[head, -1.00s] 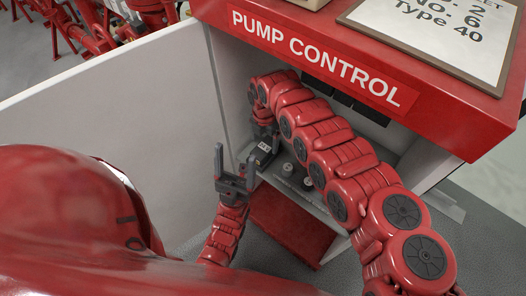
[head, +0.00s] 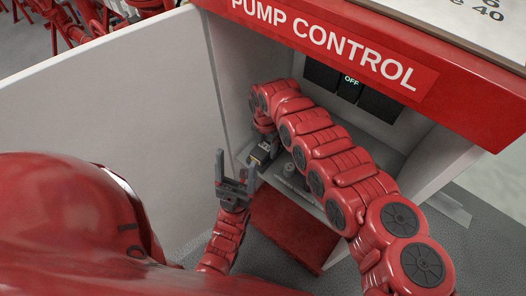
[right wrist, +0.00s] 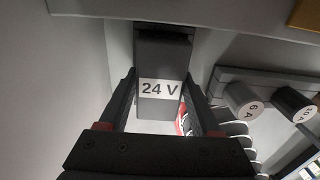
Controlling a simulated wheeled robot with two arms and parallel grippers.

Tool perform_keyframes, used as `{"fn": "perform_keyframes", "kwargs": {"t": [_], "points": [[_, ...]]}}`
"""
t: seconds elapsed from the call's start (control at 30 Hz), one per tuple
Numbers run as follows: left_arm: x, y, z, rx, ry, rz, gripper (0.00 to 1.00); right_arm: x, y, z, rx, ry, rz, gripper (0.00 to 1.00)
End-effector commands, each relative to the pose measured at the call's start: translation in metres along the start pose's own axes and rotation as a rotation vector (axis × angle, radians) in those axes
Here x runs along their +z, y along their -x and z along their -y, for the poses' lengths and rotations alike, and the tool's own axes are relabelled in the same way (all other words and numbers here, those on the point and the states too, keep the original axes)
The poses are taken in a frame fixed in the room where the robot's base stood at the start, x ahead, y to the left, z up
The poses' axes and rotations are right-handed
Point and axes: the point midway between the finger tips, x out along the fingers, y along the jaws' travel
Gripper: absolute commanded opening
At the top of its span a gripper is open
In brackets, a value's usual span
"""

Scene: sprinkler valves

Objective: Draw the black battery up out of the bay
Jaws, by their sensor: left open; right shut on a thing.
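The black battery (right wrist: 161,75), with a white 24 V label, is between the two fingers of my right gripper (right wrist: 160,95) in the right wrist view. The gripper is shut on it. In the head view the battery (head: 264,153) is a small dark block under the end of my right arm, inside the red and white cabinet. The arm partly covers it, and I cannot tell how far it sits in or above the bay. My left gripper (head: 237,174) is open and empty, fingers up, in front of the cabinet's left side.
Grey cylinders marked 6 A (right wrist: 243,103) and 10 A (right wrist: 294,105) stand to the right of the battery. A dark panel reading OFF (head: 351,80) is on the cabinet's back wall. The PUMP CONTROL header (head: 325,45) overhangs the opening. A white wall (head: 110,95) is at left.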

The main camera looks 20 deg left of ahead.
Motion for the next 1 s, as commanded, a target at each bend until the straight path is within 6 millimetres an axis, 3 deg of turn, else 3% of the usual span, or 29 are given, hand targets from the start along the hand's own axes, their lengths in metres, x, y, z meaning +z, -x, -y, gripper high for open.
{"fn": "perform_keyframes", "kwargs": {"t": [0.03, 0.17, 1.0], "points": [[0.000, 0.000, 0.000, 0.000, 0.000, 0.000, 0.74, 0.000, 0.000, 0.000, 0.000, 0.000, 0.000, 0.22], [0.000, 0.000, 0.000, 0.000, 0.000, 0.000, 0.74, 0.000, 0.000, 0.000, 0.000, 0.000, 0.000, 0.00], [-0.002, -0.012, 0.001, 0.000, 0.000, 0.000, 0.74, 0.001, 0.019, -0.001, 0.001, -0.001, 0.001, 0.00]]}}
